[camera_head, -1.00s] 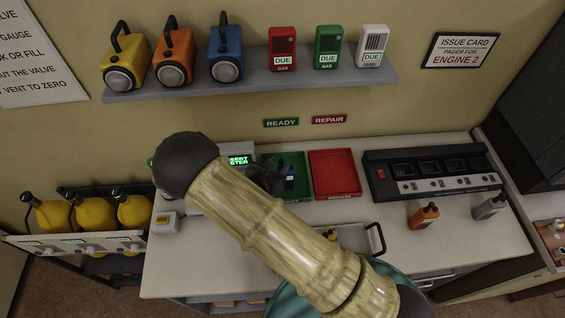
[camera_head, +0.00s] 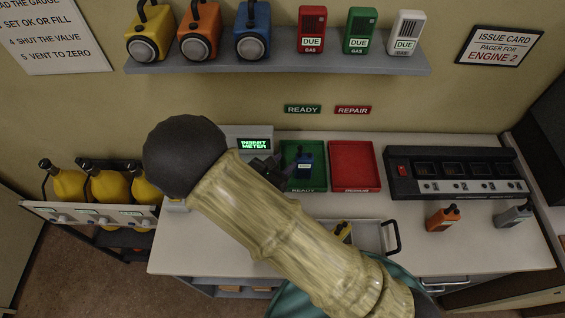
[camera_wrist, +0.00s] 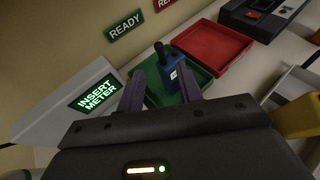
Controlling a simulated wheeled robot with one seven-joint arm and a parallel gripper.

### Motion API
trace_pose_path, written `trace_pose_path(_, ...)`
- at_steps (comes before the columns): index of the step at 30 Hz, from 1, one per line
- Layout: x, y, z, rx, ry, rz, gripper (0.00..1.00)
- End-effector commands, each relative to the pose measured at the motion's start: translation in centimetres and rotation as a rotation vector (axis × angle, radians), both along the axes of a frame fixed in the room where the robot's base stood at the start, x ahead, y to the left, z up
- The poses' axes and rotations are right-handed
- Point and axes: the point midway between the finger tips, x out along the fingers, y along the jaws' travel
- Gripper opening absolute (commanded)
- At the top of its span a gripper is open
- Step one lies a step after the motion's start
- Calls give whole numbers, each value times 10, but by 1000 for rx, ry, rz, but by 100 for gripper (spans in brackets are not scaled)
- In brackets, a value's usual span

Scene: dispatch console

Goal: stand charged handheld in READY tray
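A blue handheld (camera_head: 304,168) with a dark antenna stands upright in the green READY tray (camera_head: 317,153). It also shows in the wrist view (camera_wrist: 174,76), just beyond my fingertips. My gripper (camera_wrist: 160,88) is open and empty, its two fingers apart and pointing at the handheld. In the head view my gripper (camera_head: 268,168) is at the tray's left side, partly hidden by my arm. An orange handheld (camera_head: 441,219) and a grey handheld (camera_head: 513,216) stand on the counter at the right.
A red REPAIR tray (camera_head: 355,167) adjoins the green one. A tester reading INSERT METER (camera_head: 255,143) is left of the trays. A charger bank (camera_head: 455,187) is at the right.

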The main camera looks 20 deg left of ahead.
Motion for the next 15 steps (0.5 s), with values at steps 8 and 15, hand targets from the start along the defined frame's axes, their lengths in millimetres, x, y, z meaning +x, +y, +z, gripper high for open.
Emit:
trace_pose_path(8, 0, 0, 0, 0, 0, 0, 36)
trace_pose_path(15, 7, -34, 10, 68, 28, -156, 36)
